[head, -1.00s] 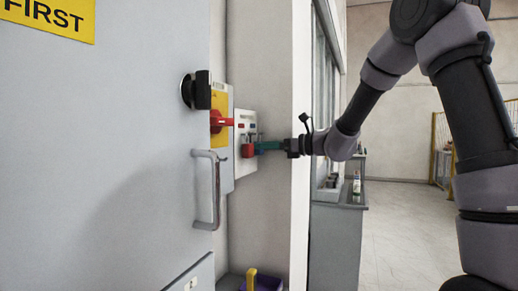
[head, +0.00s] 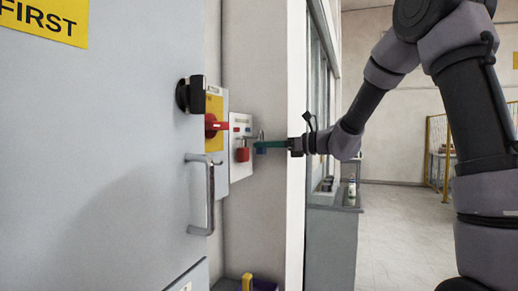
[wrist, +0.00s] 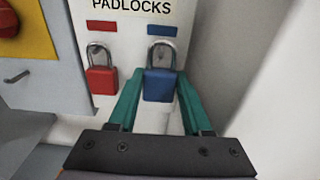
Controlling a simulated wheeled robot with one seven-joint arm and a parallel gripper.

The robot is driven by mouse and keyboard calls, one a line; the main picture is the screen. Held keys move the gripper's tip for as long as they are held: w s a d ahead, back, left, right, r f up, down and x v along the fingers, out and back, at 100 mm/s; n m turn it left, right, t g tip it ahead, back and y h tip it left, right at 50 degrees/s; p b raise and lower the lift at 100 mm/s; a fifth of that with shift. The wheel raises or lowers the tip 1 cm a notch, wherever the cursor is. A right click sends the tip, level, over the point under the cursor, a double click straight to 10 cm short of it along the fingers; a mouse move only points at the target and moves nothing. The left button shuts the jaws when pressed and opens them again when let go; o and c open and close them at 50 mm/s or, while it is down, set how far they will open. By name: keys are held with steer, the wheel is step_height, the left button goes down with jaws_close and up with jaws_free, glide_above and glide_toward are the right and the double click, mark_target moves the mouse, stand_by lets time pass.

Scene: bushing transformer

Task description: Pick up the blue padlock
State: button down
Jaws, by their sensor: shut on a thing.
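The blue padlock (wrist: 159,86) is in the middle of the wrist view, upright with its grey shackle above its body. My gripper (wrist: 159,90) has its two green fingers on either side of the blue body and is shut on it. The padlock is in front of the white padlock board (wrist: 125,32); I cannot tell whether its shackle is still on a hook. In the head view the blue padlock (head: 261,149) shows small at the tip of my gripper (head: 267,145), partly hidden by the fingers.
A red padlock (wrist: 102,79) hangs on the board just left of the blue one. A red rotary switch (head: 214,125) on a yellow plate and a door handle (head: 206,193) are further left. A white wall edge (head: 296,180) stands close on the right.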

steer(key=v, duration=1.5)
steer(key=shift+d+r, duration=0.25)
steer(key=shift+d, duration=0.05)
steer(key=shift+s, duration=0.15)
steer(key=v, duration=0.7)
stand_by(0.4)
steer(key=shift+f, duration=0.1)
stand_by(0.9)
